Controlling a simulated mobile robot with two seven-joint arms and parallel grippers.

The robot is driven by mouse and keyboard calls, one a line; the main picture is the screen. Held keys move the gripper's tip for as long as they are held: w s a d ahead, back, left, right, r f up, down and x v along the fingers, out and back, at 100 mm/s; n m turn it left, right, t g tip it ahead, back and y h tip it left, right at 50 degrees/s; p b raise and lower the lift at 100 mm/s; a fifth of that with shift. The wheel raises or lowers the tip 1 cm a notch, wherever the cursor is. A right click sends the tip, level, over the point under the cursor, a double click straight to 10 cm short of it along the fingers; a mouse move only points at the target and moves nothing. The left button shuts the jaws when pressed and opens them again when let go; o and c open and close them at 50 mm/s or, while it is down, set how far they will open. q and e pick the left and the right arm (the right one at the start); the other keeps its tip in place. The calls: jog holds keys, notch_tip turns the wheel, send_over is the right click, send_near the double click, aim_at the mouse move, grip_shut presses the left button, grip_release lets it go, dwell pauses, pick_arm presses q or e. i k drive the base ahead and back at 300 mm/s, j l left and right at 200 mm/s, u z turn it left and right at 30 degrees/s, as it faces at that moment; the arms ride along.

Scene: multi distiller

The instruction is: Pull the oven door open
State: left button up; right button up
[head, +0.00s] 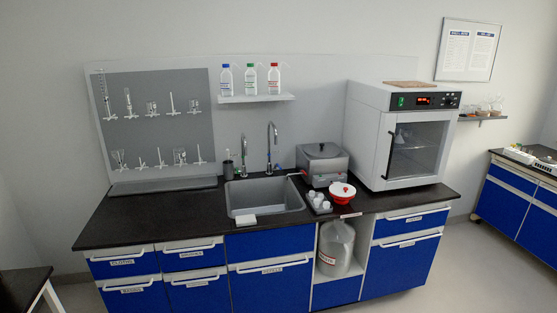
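The white oven (368,140) stands on the right end of the dark countertop in the head view. Its door (417,150) has a glass window and looks shut. A dark vertical handle (391,156) runs along the door's left edge. A control panel with a red display (424,101) sits above the door. Neither of my grippers is in view, so nothing of mine touches the handle.
A metal water bath (322,163), a red and white bowl (342,191) and a small rack of white cups (318,201) stand left of the oven. A sink (264,196) is further left. Floor (440,285) shows clear at the lower right.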

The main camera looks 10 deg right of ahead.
aim_at(413, 148)
jog(key=i+l+z, duration=0.1)
jog(key=i, duration=0.35)
jog(key=i+l, duration=0.2)
jog(key=i, duration=0.25)
jog(key=i+l+z, duration=0.15)
jog(key=i, duration=0.35)
